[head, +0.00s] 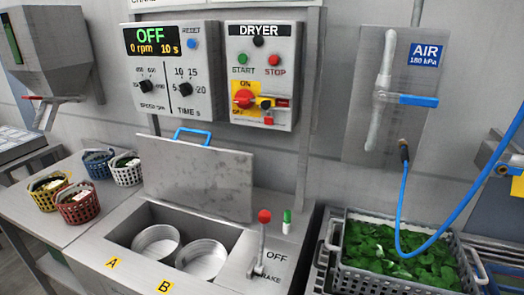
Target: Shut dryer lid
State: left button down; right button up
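The dryer lid (196,174) is a flat grey metal panel with a blue handle (192,135) on its top edge. It stands open, raised at the back of the dryer well. The dryer (112,236) is a metal cabinet with an open well holding two round baskets, one by label A (156,240) and one by label B (203,259). The insides of both baskets look empty. Neither of my grippers shows in the head view.
A red-knobbed brake lever (262,245) stands right of the well, near a green-and-white switch (287,222). Several small baskets (77,203) sit on the left counter. A crate of greens (400,284) stands at right, with a blue air hose (398,218) hanging over it.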

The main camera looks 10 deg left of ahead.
aim_at(215, 180)
jog(key=z, duration=0.8)
jog(key=k, duration=1.4)
jog(key=u, duration=0.4)
jog(key=i, duration=1)
jog(key=z, duration=0.05)
